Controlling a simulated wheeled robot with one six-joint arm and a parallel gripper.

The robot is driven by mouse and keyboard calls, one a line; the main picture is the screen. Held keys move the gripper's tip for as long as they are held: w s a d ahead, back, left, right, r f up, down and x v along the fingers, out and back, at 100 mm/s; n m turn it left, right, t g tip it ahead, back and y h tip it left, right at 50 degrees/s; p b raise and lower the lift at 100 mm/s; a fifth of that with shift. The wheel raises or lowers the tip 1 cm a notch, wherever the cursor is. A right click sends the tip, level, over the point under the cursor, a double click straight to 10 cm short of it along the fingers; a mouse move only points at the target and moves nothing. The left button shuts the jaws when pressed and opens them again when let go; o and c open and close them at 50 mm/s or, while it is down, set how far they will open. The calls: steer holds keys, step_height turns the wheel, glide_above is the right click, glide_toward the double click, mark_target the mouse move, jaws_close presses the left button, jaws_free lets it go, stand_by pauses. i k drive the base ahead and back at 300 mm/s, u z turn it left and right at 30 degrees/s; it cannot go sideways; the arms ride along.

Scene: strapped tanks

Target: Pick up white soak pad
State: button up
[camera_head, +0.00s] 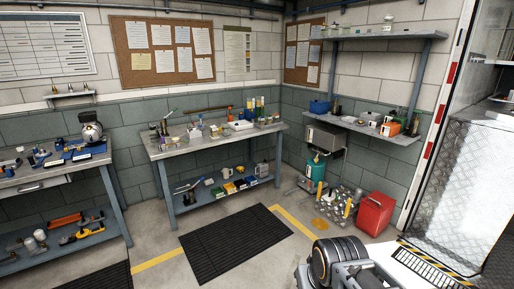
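I cannot make out the white soak pad for certain. A small flat white item (240,125) lies on the middle workbench (160,152), toward its right half; it is too small to tell whether it is a pad or a tray. Part of my arm shows at the bottom right, as a dark round joint and pale links. My gripper's fingers do not show, so I cannot see whether they hold anything.
A yellow-orange patch (321,223) lies on the floor near a group of bottles (346,203). A red container (373,213) and a teal tank (316,169) stand by the back right corner. A black mat (235,243) lies on open floor before the workbench.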

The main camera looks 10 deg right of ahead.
mark_target(329, 197)
steer(key=z, duration=0.15)
steer(key=i, duration=2.7)
steer(key=z, duration=0.65)
steer(key=i, duration=2.6)
steer(key=z, duration=0.4)
